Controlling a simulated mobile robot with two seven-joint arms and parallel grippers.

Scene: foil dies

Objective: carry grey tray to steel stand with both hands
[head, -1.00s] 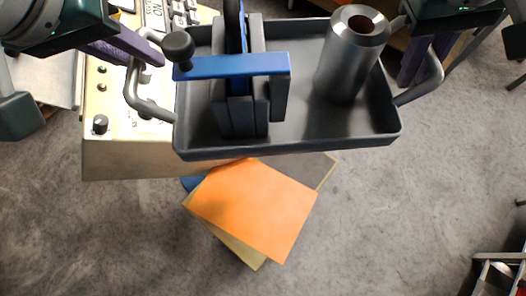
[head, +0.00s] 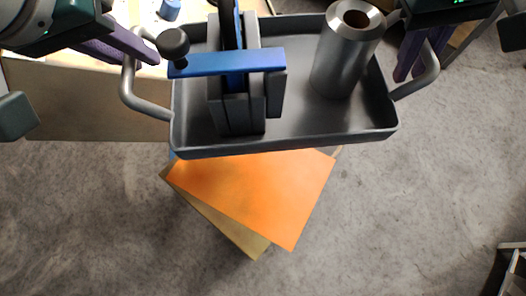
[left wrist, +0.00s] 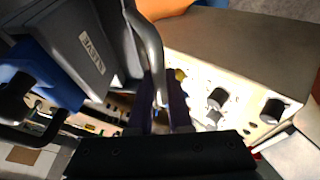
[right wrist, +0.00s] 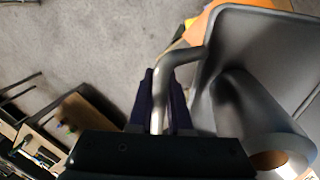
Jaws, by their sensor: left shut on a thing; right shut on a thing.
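The grey tray (head: 300,133) is held up in the air at the top middle of the head view, a tube handle at each side. It carries a dark grey block device with a blue lever (head: 228,63) and black knob, and a steel hollow cylinder (head: 345,58), upright. My left gripper (head: 140,50) is shut on the left handle (head: 140,100), also seen in the left wrist view (left wrist: 150,50). My right gripper (head: 412,55) is shut on the right handle (head: 425,80), which the right wrist view (right wrist: 165,85) also shows. I cannot make out the steel stand.
A beige machine with knobs (left wrist: 235,60) is below and left of the tray. Orange and tan sheets (head: 260,190) show below the tray. Grey floor (head: 400,220) is open at the front and right. A rack-like thing (head: 512,275) is at the lower right edge.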

